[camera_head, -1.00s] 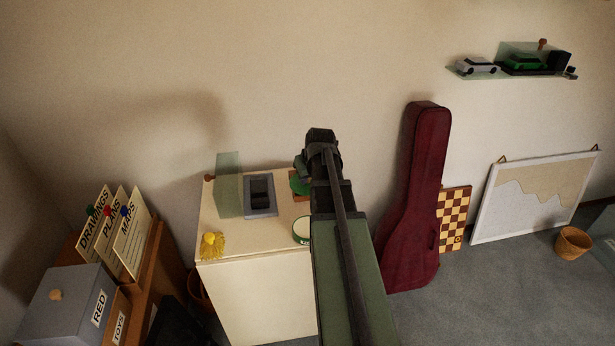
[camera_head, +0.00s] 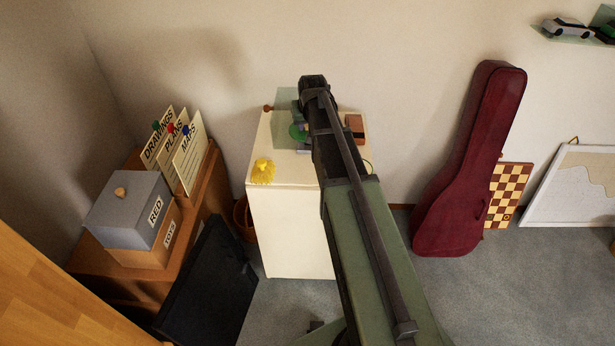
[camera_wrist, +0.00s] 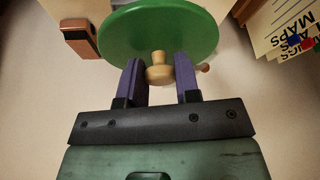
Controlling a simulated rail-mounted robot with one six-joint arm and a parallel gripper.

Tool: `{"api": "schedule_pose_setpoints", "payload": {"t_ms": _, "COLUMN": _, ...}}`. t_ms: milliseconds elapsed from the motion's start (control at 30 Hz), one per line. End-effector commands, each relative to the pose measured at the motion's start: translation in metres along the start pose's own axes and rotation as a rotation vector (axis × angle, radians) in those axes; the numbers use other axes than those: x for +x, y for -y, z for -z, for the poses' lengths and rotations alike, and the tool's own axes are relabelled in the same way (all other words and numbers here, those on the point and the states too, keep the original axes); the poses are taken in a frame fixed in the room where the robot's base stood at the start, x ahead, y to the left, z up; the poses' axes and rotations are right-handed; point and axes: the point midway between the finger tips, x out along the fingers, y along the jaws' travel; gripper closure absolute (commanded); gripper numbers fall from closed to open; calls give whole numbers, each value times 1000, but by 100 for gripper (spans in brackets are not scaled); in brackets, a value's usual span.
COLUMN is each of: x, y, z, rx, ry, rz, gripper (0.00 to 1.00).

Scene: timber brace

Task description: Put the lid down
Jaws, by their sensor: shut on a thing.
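The lid (camera_wrist: 160,28) is a green disc with a pale wooden knob (camera_wrist: 160,70). In the wrist view, my gripper (camera_wrist: 160,78) is shut on the knob, one purple-grey finger on each side. In the head view, the green lid (camera_head: 296,131) shows just left of my arm, above the back part of the cream cabinet top (camera_head: 288,165), in front of a glassy green panel (camera_head: 284,100).
A yellow object (camera_head: 262,171) sits at the cabinet's front left corner. A brown block (camera_head: 355,127) stands at the back right. A grey box marked RED (camera_head: 130,208) and upright cards (camera_head: 187,155) stand on a wooden unit at left. A red instrument case (camera_head: 470,165) leans on the wall.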

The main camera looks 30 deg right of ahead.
Motion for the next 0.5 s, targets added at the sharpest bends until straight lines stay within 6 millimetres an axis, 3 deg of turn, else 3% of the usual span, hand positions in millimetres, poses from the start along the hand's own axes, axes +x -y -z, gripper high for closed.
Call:
{"api": "schedule_pose_setpoints", "payload": {"t_ms": 167, "x": 37, "y": 0, "z": -16, "rx": -1, "ry": 0, "rz": 0, "gripper": 93}}
{"api": "schedule_pose_setpoints", "payload": {"t_ms": 500, "x": 142, "y": 0, "z": -59, "rx": -1, "ry": 0, "rz": 0, "gripper": 93}}
